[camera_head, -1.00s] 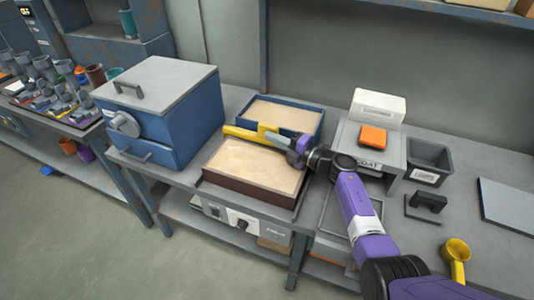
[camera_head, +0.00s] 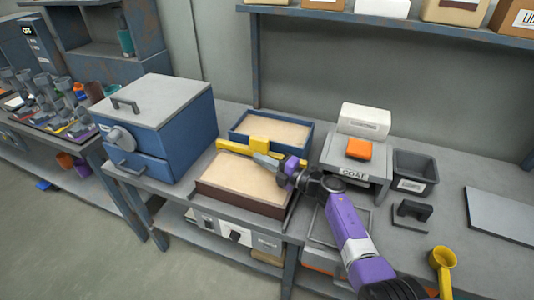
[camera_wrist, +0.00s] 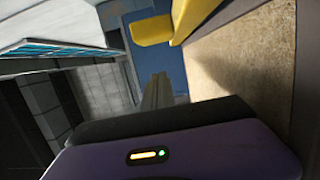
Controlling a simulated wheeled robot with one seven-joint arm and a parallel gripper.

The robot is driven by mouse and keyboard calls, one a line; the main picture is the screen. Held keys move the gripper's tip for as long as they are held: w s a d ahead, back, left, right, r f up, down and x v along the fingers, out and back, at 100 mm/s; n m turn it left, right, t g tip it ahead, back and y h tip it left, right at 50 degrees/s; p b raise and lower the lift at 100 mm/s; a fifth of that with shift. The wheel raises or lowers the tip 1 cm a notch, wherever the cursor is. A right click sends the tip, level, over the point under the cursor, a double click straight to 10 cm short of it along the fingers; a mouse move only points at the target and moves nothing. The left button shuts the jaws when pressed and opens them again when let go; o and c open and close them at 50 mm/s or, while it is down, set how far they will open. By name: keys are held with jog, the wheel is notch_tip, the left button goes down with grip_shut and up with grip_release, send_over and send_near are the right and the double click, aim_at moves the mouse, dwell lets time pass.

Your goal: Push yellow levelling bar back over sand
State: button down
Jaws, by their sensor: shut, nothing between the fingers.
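The yellow levelling bar (camera_head: 231,148) lies crosswise at the far edge of the front sand tray (camera_head: 236,198), with a raised yellow block (camera_head: 258,147) in its middle. Pale, smooth sand (camera_head: 238,174) fills this dark brown tray. My gripper (camera_head: 263,160) is shut and empty, with its fingertips low over the far part of the sand, close to the near side of the block. I cannot tell whether they touch it. In the wrist view, yellow parts of the bar (camera_wrist: 152,30) show beyond and right of my gripper (camera_wrist: 158,85), with sand (camera_wrist: 235,65) at right.
A blue-rimmed sand tray (camera_head: 238,137) stands just behind the bar. A blue furnace box (camera_head: 185,135) stands at left. At right are a grey stand (camera_head: 350,172) with an orange block, a dark bin (camera_head: 415,172) and a yellow scoop (camera_head: 442,262).

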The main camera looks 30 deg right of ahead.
jog(key=p+v, duration=0.3)
jog(key=v, duration=0.4)
jog(key=shift+s+d, duration=0.15)
jog(key=shift+s+d+f+p, duration=0.1)
jog(key=shift+s+p, duration=0.1)
jog(key=shift+s, duration=0.1)
jog(key=shift+s+d+p, duration=0.1)
jog(key=shift+s+p, duration=0.05)
jog(key=shift+s, duration=0.2)
jog(key=s+d+r+m+t+h, duration=0.3)
jog(key=r+m+t+h, duration=0.25)
jog(key=r+m, duration=0.35)
jog(key=s+a+r+m+g, duration=0.1)
jog(key=s+a+m, duration=0.3)
jog(key=s, duration=1)
jog(key=s+a+r+m+g+h, duration=0.1)
jog(key=s+a+m+g, duration=0.3)
jog(key=s+a, duration=0.6)
jog(key=s+a+m+g, duration=0.2)
jog(key=s+a+m, duration=0.3)
jog(key=s, duration=1.2)
jog(key=shift+s+a+r+m, duration=0.3)
jog(key=shift+a+r, duration=0.1)
jog(key=shift+a, duration=0.5)
